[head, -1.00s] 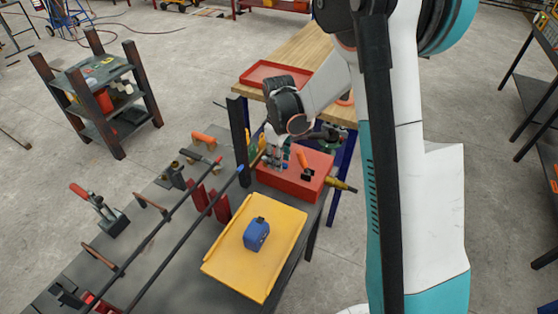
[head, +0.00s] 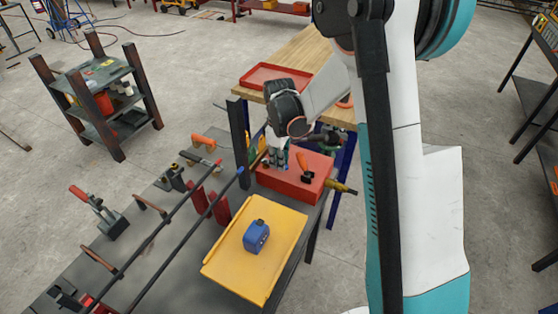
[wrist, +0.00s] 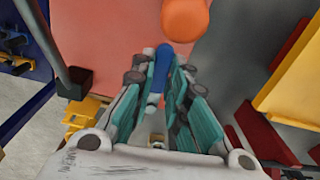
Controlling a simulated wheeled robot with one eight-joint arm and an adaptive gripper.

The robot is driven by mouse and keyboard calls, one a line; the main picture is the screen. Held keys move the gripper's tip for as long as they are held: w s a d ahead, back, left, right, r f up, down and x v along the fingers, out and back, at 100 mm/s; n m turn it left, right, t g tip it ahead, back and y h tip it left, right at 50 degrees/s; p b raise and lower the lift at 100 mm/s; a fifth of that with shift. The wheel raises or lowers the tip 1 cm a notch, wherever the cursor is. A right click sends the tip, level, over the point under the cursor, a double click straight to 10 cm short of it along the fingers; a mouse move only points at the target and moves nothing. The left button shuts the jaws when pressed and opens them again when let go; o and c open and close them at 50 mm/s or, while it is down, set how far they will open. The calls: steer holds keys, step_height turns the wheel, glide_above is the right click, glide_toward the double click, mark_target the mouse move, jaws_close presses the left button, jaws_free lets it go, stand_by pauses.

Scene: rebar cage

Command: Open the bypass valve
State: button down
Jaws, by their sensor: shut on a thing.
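A red box (head: 308,188) sits at the far end of the dark bench, with a brass-coloured fitting (head: 342,187) on its right side. An orange handle (head: 303,160) stands on its top, and shows at the top of the wrist view (wrist: 185,18). A blue handle (wrist: 162,68) lies between my fingers in the wrist view. My gripper (head: 278,160) points down over the box's left part, shut on the blue handle. The fingers hide the handle's base and sides. No label shows which handle is the bypass valve.
A yellow tray (head: 238,272) holding a blue block (head: 257,236) lies in front of the box. Long dark bars (head: 172,258) run along the bench's left. A dark post (head: 239,140) stands close left of my gripper. A wooden table (head: 296,58) stands behind.

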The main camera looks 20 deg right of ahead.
steer(key=n, duration=0.1)
steer(key=w+n, duration=0.1)
steer(key=n, duration=0.1)
steer(key=d+n, duration=0.1)
steer(key=shift+w+n+b, duration=0.3)
steer(key=shift+w+n, duration=0.1)
steer(key=w+n, duration=0.1)
steer(key=n, duration=0.1)
steer(key=w+n, duration=0.1)
steer(key=n, duration=0.2)
steer(key=shift+w+d+n, duration=0.1)
steer(key=shift+w+n, duration=0.05)
steer(key=shift+n, duration=0.15)
steer(key=n, duration=0.1)
steer(key=w+n, duration=0.1)
steer(key=n, duration=0.1)
steer(key=shift+w+a, duration=0.2)
steer(key=shift+a, duration=0.05)
steer(key=shift+w+a+n, duration=0.25)
steer(key=shift+w+n, duration=0.05)
steer(key=shift+n, duration=0.7)
steer(key=shift+w+a+n, duration=0.2)
steer(key=shift+w+n, duration=0.1)
steer(key=shift+n, duration=0.7)
steer(key=c, duration=1.6)
jaws_free()
steer(key=shift+o, duration=0.2)
steer(key=shift+r, duration=0.1)
step_height(320, 180, up, 12)
